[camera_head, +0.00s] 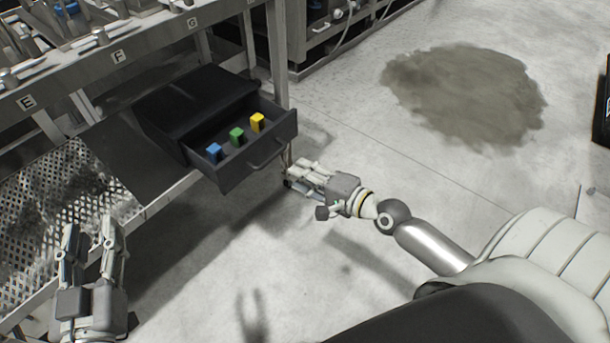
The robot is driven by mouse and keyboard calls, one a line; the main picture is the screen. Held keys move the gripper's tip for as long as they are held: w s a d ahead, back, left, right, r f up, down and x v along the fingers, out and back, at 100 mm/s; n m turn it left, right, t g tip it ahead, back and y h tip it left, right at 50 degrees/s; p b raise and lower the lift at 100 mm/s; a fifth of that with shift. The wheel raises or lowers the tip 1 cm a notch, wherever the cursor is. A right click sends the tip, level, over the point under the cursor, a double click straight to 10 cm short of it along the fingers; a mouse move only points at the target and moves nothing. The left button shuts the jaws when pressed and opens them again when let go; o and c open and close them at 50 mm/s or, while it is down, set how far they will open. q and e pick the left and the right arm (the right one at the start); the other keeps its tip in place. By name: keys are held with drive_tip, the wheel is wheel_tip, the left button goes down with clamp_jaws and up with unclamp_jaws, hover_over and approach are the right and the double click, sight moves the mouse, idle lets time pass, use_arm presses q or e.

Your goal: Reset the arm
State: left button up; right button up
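A blue block (214,151), a green block (236,136) and a yellow block (257,121) stand in the drawer. A metal frame (150,50) with letter labels runs along the upper left. A dark stain (465,92) marks the floor.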

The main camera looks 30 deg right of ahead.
idle(0.4)
